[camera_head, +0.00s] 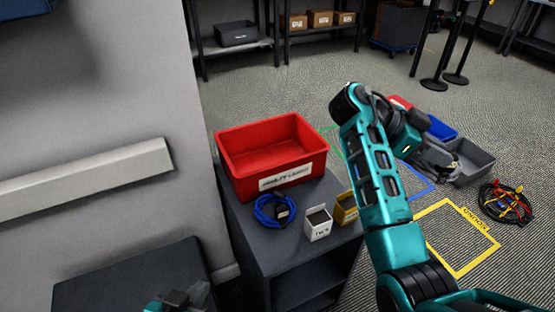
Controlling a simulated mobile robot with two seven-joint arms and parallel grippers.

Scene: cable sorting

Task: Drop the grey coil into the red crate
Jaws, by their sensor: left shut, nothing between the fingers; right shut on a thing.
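A red crate (233,170) with a white label stands on the dark cabinet. Another red crate (399,102) is on the floor, mostly hidden behind my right arm. My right gripper (422,147) is out over the floor area, right of the cabinet and well away from the labelled crate. It is shut on what looks like the grey coil (440,158), a dark grey looped cable, partly hidden by the arm; its exact grip is hard to see. My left gripper (178,301) is shut and empty at the bottom edge, only partly in view.
A blue cable coil (272,210), a white box (318,224) and a yellow box (345,208) sit on the cabinet before the crate. A blue crate (441,130), grey crate (476,158) and tangled cables (506,203) lie on the floor. The yellow floor square (443,207) is empty.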

